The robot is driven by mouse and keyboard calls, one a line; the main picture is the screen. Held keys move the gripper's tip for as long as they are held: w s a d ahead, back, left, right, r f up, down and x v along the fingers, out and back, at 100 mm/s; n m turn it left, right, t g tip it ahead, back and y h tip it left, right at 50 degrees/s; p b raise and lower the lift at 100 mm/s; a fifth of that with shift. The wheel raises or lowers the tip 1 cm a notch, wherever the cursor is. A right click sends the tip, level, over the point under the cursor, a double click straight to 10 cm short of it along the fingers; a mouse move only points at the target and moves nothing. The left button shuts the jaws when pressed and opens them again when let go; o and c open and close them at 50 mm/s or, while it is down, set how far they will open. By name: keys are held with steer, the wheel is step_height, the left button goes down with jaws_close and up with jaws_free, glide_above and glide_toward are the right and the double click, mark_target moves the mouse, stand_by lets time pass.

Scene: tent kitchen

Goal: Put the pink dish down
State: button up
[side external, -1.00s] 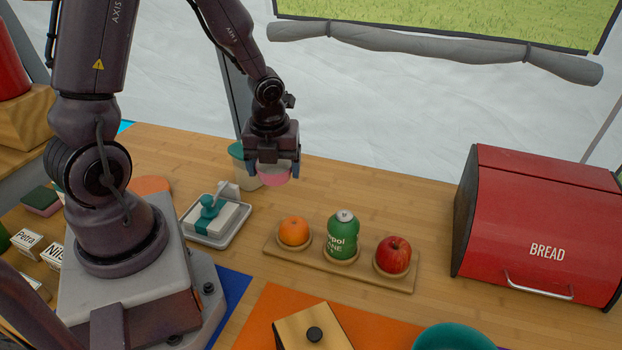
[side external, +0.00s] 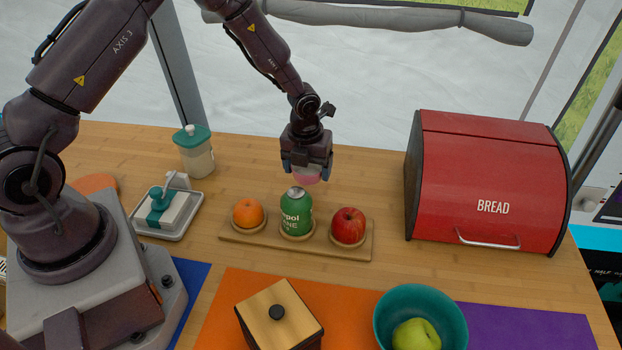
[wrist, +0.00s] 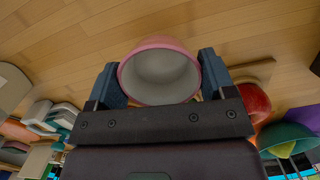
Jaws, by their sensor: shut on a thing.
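The pink dish (wrist: 160,72) is a small round bowl, pink outside and pale inside. My gripper (wrist: 163,85) is shut on it, with one blue-grey finger on each side of the dish in the wrist view. In the side external view my gripper (side external: 307,168) holds the pink dish (side external: 307,177) near the wooden board, behind the green can and the apple. Most of the dish is hidden by the fingers there. I cannot tell exactly how high it is above the table.
A wooden board (side external: 228,236) carries an orange (side external: 248,213), a green can (side external: 297,213) and a red apple (side external: 348,226). A red bread bin (side external: 490,185) stands to the right. A teal-lidded jar (side external: 195,155) stands left. Bare wooden table (side external: 375,185) lies between gripper and bin.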

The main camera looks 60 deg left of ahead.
mark_target(311, 190)
steer(key=shift+w+f, duration=0.2)
steer(key=shift+f, duration=0.05)
steer(key=shift+w+a+f, duration=0.1)
steer(key=shift+w+f, duration=0.05)
steer(key=shift+f, duration=0.8)
steer(key=shift+w+f, duration=0.15)
steer(key=shift+f, duration=0.75)
steer(key=shift+f, duration=0.1)
steer(key=o, duration=0.9)
